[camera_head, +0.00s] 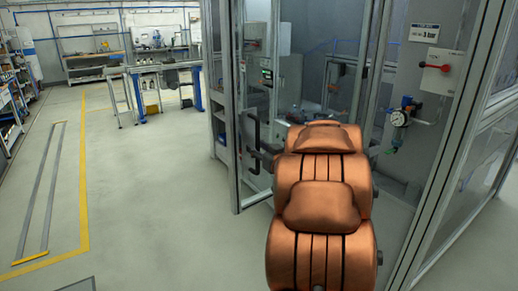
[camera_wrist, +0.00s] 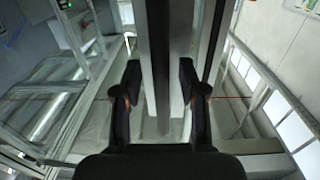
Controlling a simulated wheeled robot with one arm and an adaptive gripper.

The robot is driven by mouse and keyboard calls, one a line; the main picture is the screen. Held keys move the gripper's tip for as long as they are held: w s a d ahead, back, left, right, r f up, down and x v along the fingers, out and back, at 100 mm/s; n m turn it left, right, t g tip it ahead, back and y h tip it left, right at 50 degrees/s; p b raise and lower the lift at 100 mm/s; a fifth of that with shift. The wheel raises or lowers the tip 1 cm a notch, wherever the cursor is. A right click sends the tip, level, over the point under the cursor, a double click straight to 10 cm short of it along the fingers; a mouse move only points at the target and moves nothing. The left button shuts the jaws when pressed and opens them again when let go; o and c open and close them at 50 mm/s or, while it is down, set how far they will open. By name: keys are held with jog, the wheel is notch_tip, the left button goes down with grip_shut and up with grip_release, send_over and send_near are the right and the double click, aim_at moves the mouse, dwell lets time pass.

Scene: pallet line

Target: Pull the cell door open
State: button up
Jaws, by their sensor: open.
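The cell door (camera_head: 237,120) is a glazed panel in a grey metal frame, left of my arm in the head view. A black bracket-shaped handle (camera_head: 254,145) stands out from it. I cannot tell from this view whether the door is ajar. My gripper is mostly hidden by my copper arm in the head view. In the wrist view, my gripper (camera_wrist: 160,82) is open, one black finger on each side of a dark upright bar (camera_wrist: 158,55). I cannot tell whether that bar is the handle or the door frame, or whether a finger touches it.
A wall panel with a red switch (camera_head: 434,67) and a pressure gauge (camera_head: 398,118) are on the right. A control box (camera_head: 271,37) is above the handle. A workbench (camera_head: 95,65) is far back. The floor (camera_head: 150,190) to the left is clear.

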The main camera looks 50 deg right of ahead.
jog(key=v, duration=1.2)
dwell(0.5)
jog(key=s+a+f+g, duration=0.3)
jog(key=a+f+g, duration=0.3)
jog(key=a, duration=0.4)
jog(key=s+a+f+g, duration=0.2)
jog(key=a+f+g, duration=0.2)
jog(key=a+g, duration=0.4)
jog(key=s+a+f+n+g+y, duration=0.2)
jog(key=s+a+g+y, duration=0.2)
jog(key=s+a, duration=1.3)
jog(key=shift+a+n+g, duration=0.4)
jog(key=shift+a+g, duration=0.2)
jog(key=shift+a, duration=0.65)
